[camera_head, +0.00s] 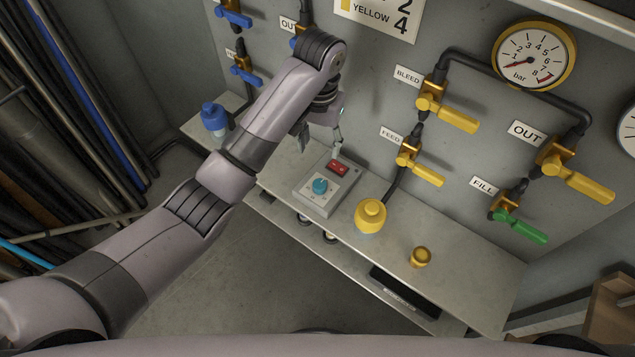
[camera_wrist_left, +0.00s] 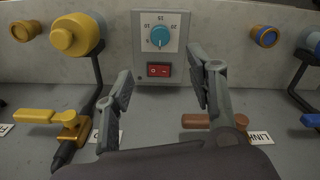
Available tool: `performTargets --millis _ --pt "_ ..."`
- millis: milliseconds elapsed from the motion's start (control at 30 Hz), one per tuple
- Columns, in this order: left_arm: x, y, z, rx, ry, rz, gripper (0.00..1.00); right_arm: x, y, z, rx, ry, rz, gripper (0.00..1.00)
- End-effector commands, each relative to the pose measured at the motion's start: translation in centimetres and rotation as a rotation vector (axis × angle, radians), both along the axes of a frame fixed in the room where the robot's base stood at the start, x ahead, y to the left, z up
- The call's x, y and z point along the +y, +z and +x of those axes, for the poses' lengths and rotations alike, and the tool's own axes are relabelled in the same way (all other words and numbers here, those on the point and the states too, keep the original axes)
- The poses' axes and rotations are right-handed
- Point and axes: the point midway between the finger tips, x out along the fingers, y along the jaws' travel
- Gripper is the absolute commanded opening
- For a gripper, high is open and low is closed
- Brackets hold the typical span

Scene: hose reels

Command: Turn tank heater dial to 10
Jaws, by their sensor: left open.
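The tank heater appears to be the light grey control box (camera_head: 327,187) on the shelf, with a teal dial (camera_head: 320,186) and a red rocker switch (camera_head: 337,168). In the left wrist view, the box looks upside down at top centre, with its dial (camera_wrist_left: 160,36) on a white scale plate and its switch (camera_wrist_left: 158,70) below. My left gripper (camera_head: 321,139) is open and empty, above the wall side of the box and apart from the dial. Its fingers (camera_wrist_left: 160,78) frame the switch in the wrist view. My right gripper is out of view.
A yellow-capped bottle (camera_head: 370,216) and a small brass fitting (camera_head: 420,257) stand right of the box on the shelf (camera_head: 465,282). A blue bottle (camera_head: 214,117) stands at its left end. Valves with yellow handles (camera_head: 428,174) and a pressure gauge (camera_head: 534,56) are on the wall.

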Motion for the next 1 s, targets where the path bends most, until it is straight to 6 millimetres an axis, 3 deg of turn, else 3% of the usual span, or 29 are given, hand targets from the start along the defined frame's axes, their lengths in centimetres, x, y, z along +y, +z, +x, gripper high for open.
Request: performTargets --millis 100,200,600,800,1000 --pt "-0.1 -2.9 -0.2 0.004 0.001 -0.003 0.51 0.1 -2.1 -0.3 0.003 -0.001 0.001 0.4" --pt "0.0 -4.3 -0.2 0.006 0.0 0.001 0.51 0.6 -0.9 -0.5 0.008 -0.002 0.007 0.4" --pt "0.1 -12.9 -0.1 0.004 0.0 0.001 0.51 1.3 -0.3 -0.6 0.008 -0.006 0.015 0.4" --pt "0.0 -15.5 0.0 0.0 0.001 -0.001 0.51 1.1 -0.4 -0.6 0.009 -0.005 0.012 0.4" --pt "0.0 -16.4 0.0 -0.001 0.0 -0.001 0.51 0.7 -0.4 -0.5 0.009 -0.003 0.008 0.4"
